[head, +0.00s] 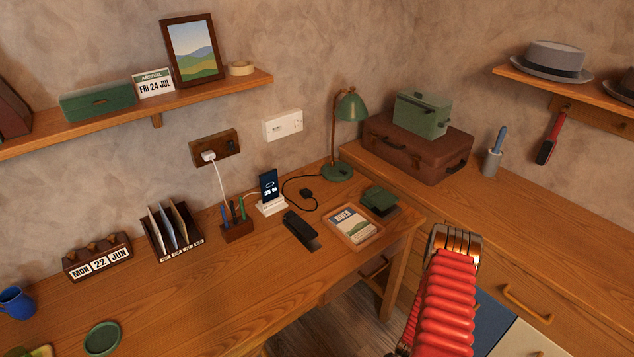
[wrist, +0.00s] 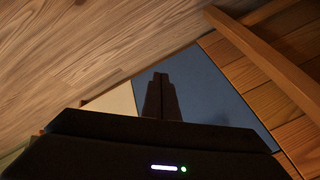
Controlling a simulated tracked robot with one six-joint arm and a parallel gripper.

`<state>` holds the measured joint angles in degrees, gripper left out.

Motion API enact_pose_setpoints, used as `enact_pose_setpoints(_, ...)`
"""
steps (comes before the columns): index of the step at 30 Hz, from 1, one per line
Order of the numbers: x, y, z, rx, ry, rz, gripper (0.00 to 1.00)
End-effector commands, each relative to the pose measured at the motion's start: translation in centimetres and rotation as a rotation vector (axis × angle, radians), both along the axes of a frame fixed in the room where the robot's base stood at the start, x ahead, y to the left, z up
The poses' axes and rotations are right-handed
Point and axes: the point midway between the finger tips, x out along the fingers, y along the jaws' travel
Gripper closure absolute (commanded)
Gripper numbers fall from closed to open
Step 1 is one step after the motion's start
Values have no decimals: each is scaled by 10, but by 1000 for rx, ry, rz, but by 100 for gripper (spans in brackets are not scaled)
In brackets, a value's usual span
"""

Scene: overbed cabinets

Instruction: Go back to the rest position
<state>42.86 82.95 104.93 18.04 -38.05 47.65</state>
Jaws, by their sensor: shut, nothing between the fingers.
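My gripper (wrist: 160,78) shows in the wrist view with its two dark fingers together and nothing between them. It is in front of a blue panel (wrist: 210,88) and a cream panel (wrist: 117,101), apart from any loose object. In the head view my red ribbed arm rises at the lower right, in front of the drawers; the gripper itself does not show there.
The wooden desk (head: 215,295) carries a card sorter (head: 172,232), a phone on a stand (head: 269,190), a framed book (head: 354,226) and a green lamp (head: 343,135). A drawer handle (head: 527,305) juts out right of my arm. Bare floor (wrist: 95,55) shows in the wrist view.

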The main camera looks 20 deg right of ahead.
Motion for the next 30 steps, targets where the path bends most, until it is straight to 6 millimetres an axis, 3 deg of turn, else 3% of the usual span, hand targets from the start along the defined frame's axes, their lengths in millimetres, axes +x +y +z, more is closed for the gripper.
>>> enact_pose_setpoints(12,46,52,89,174,173,353,100)
enact_pose_setpoints(30,70,133,240,294,332,810,100)
